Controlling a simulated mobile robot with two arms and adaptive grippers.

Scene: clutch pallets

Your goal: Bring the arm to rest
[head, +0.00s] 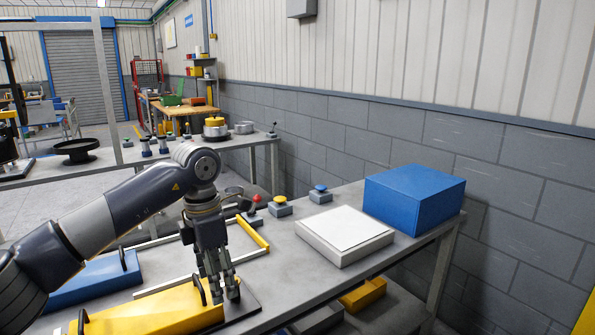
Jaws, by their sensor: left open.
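My left arm reaches in from the left over the grey workbench (288,262). My left gripper (227,290) points down above the bench, its fingers apart with nothing visible between them. It is close to the right end of a yellow tray with black handles (160,310) and over a dark flat plate (246,303). I cannot tell whether the fingertips touch the plate. My right gripper does not show.
A blue tray (95,282) lies at the left. Button boxes, one yellow-topped (280,207) and one blue-topped (320,195), stand along the back. A white flat box (343,238) and a blue box (414,200) stand on the right. A wall closes off the back.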

